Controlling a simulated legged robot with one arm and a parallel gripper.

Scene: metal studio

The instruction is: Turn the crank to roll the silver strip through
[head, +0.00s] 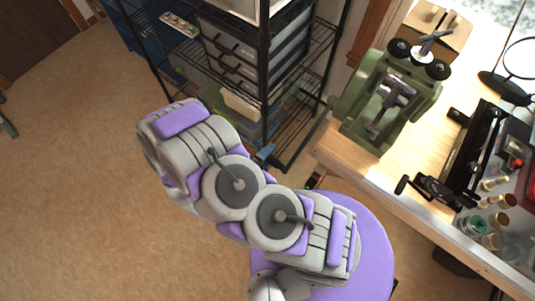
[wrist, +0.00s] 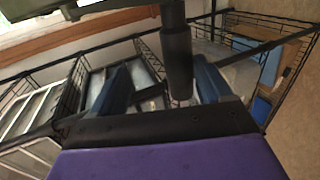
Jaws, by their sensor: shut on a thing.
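The green rolling mill (head: 382,120) stands on the wooden bench in the head view, with grey metal parts in its frame and dark round knobs on top. I cannot make out the silver strip for certain. In the wrist view, the dark crank handle (wrist: 178,60) hangs down between the two blue fingers of my gripper (wrist: 163,86). My gripper is shut on this handle, though a gap seems to show by the left finger. In the head view I cannot clearly make out my gripper or the handle; my arm fills the middle.
The bench (head: 403,152) carries a black tool rack and several small jars (head: 472,224) at the right. A black wire shelf (head: 265,60) with drawers stands left of the mill.

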